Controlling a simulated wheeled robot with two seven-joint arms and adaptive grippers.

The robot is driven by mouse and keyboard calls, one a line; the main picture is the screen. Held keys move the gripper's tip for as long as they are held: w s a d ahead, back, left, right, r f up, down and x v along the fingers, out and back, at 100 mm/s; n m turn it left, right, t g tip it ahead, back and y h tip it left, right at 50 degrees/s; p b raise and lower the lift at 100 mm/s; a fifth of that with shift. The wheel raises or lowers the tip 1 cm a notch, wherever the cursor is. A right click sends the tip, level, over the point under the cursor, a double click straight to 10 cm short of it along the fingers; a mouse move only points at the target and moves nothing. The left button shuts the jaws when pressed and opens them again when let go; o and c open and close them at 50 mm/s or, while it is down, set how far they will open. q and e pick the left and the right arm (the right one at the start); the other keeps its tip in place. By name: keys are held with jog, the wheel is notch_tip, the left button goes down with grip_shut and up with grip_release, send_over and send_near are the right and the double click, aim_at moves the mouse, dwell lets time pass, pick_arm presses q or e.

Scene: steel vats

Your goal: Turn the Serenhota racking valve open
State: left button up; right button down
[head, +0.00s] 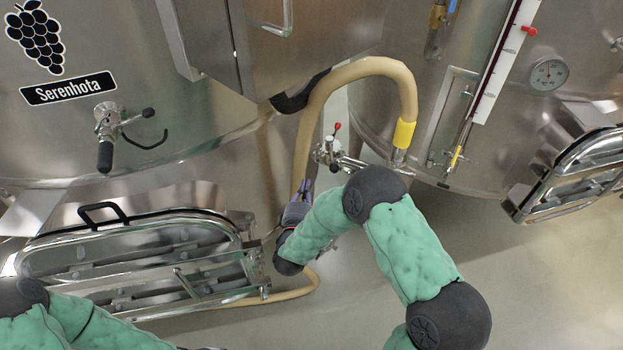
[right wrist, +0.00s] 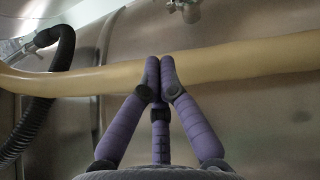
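The vat with the Serenhota label (head: 68,89) stands at the left of the head view. A steel valve (head: 108,120) with black handles is on its front, below the label. Another steel fitting (head: 330,152) with a red-tipped lever is near the centre, by the tan hose; I cannot tell which vat it serves. My right gripper (head: 306,187) is below and left of that fitting. In the right wrist view the purple fingertips (right wrist: 160,63) meet in front of the tan hose (right wrist: 230,62), with nothing seen between them. My left gripper is not in view.
The tan hose (head: 368,66) arches from the yellow-collared end (head: 403,134) down beside my right gripper. Steel hatches (head: 130,255) and (head: 580,165) jut out low at left and right. A steel box (head: 300,50) hangs above. The floor at lower right is clear.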

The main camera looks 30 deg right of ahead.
aim_at(332, 158)
jog(key=w+d+r+b, duration=0.1)
jog(key=w+d+b, duration=0.1)
jog(key=w+d, duration=0.3)
jog(key=d, duration=0.3)
jog(key=shift+d, duration=0.35)
jog(key=shift+d, duration=0.1)
